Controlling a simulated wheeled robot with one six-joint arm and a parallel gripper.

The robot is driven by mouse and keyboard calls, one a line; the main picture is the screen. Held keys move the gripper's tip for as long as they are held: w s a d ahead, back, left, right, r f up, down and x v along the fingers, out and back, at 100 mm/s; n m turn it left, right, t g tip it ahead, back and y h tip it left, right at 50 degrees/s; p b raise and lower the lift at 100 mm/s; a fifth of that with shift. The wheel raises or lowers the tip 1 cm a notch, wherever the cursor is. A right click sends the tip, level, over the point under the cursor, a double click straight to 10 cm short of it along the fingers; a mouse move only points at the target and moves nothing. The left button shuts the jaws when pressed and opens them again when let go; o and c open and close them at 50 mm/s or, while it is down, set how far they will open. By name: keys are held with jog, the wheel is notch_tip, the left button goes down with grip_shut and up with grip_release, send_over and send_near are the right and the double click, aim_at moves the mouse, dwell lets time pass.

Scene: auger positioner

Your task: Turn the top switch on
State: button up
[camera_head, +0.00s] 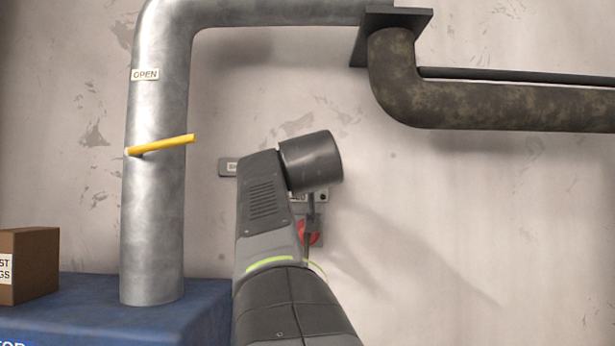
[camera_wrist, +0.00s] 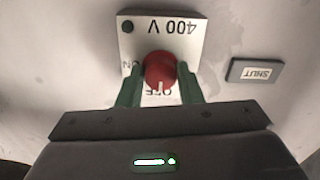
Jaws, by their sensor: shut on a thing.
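The switch is a round red knob (camera_wrist: 160,72) on a pale plate (camera_wrist: 185,22) that reads "400 V", with "ON" and "OFF" marks, upside down in the wrist view. The knob's white line points at "OFF". My gripper (camera_wrist: 161,84) has its two green fingers on either side of the knob and is shut on it. In the head view the red knob (camera_head: 313,238) shows only in part behind my arm, and the plate (camera_head: 322,197) is mostly covered. Only this one switch shows, so I cannot tell whether it is the top one.
A small plate reading "SHUT" (camera_wrist: 255,73) is on the wall beside the switch plate. A metal pipe (camera_head: 155,230) with a yellow lever (camera_head: 165,144) and an "OPEN" label stands left. A cardboard box (camera_head: 35,262) sits on a blue surface (camera_head: 90,300). A dark pipe (camera_head: 500,105) runs upper right.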

jog(key=m+b, duration=0.2)
jog(key=m, duration=0.1)
jog(key=shift+f, duration=0.1)
jog(key=m+b, duration=0.4)
jog(key=m, duration=0.7)
jog(key=shift+a+b, duration=0.1)
jog(key=shift+b, duration=0.25)
jog(key=shift+r+m+h+b, duration=0.15)
jog(key=shift+m+b, duration=0.15)
jog(key=shift+m, duration=0.7)
jog(key=shift+r+m+h+b, duration=0.15)
jog(key=shift+m+b, duration=0.1)
jog(key=shift+m, duration=0.75)
jog(key=shift+s+t, duration=0.1)
jog(key=shift+t, duration=0.2)
jog(key=o, duration=0.9)
jog(key=shift+f, duration=0.15)
